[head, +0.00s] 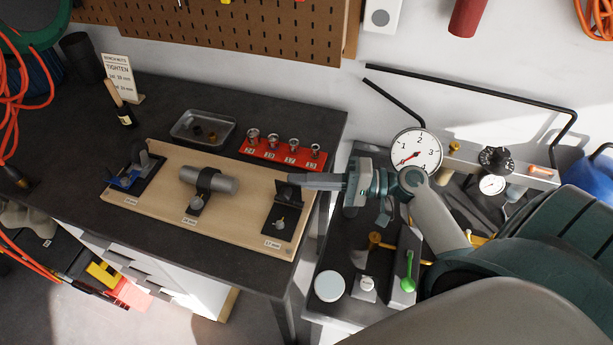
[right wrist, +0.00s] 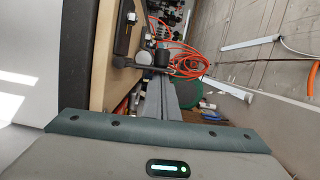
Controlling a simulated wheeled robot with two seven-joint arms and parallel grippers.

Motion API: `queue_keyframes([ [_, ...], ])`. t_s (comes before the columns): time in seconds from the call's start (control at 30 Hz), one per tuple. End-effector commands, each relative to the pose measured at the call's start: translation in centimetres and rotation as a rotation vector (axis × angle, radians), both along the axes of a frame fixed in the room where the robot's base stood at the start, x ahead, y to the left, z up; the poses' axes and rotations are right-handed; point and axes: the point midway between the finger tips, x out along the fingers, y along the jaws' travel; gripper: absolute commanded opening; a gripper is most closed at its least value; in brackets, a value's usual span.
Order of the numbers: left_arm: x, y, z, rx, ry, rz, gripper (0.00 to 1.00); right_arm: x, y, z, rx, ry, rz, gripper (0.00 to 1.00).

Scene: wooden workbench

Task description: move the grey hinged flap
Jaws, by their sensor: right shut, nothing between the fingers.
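A wooden board (head: 240,224) on the bench carries three fixtures. At its right end is a black plate (head: 275,227) with a small bolt-like part (head: 280,223) and a dark upright piece (head: 287,192) at its back edge. This upright piece may be the grey hinged flap; I cannot tell for sure. My right gripper (head: 292,180) is shut and empty, its fingers pointing left with the tips right by the upright piece. I cannot tell whether they touch. My left gripper is not in view.
Behind are a red socket rack (head: 283,154) and a metal tray (head: 203,128). A side table with a gauge (head: 416,150) and a green-handled valve (head: 407,272) stands right.

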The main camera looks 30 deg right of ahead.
Motion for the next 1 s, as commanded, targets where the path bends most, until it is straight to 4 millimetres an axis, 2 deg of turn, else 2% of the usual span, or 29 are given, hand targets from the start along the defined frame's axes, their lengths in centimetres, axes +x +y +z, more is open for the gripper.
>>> queue_keyframes([
  [0.17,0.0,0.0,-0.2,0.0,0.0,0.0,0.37,-0.1,0.0,-0.1,-0.004,-0.004,0.0,0.0],
  [0.5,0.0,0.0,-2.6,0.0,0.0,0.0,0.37,-1.2,1.3,-0.3,-0.1,-0.088,0.005,0.0],
  [1.0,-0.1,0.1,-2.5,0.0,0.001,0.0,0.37,-1.5,1.6,-0.1,-0.108,-0.093,0.011,0.0],
])
